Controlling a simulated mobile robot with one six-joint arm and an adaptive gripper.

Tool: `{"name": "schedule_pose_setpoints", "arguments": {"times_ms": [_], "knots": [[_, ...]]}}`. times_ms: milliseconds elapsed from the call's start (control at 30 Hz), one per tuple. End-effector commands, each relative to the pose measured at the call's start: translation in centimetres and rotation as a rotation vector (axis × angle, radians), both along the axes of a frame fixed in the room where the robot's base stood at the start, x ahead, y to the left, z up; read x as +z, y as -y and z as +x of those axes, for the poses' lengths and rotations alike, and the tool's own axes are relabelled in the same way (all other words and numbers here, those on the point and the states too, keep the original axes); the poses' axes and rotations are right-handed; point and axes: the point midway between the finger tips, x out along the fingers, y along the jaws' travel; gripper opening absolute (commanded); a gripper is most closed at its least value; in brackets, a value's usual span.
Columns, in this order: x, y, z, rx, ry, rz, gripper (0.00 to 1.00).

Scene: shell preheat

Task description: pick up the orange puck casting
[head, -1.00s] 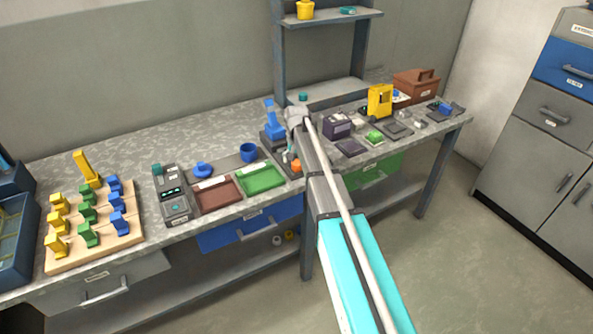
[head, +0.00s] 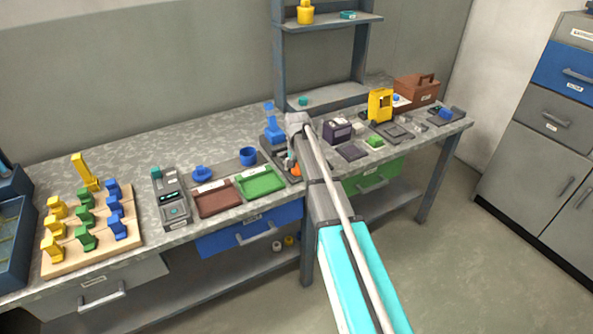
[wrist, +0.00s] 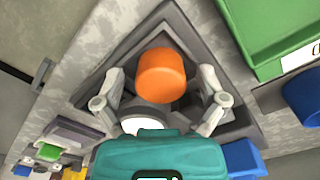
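The orange puck casting (wrist: 162,75) is a short cylinder in a dark grey, square-framed fixture (wrist: 165,22) in the wrist view. In the head view the puck (head: 296,170) shows as a small orange patch, partly hidden by my arm. My gripper (wrist: 161,84) is open, with one finger on each side of the puck and a visible gap to both. The puck does not look gripped. In the head view my gripper (head: 291,157) is small and partly hidden at the fixture.
A blue upright tool (head: 273,125) stands just behind the fixture. A green tray (head: 262,181) and a brown tray (head: 217,199) lie to its left, with a blue cup (head: 248,156) behind them. A dark purple box (head: 337,131) stands to the right. The back left benchtop is clear.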

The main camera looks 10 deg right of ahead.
Motion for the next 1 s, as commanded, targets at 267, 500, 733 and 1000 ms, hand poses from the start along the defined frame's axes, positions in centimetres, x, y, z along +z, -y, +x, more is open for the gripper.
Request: {"name": "schedule_pose_setpoints", "arguments": {"times_ms": [267,500,733,1000], "knots": [[0.0,0.0,0.0,0.000,0.000,0.000,0.28],[0.0,0.0,0.0,0.000,0.000,0.000,0.08],[0.2,0.0,0.0,-0.001,0.000,0.000,0.08],[1.4,0.1,0.0,-0.001,0.000,0.000,0.08]]}}
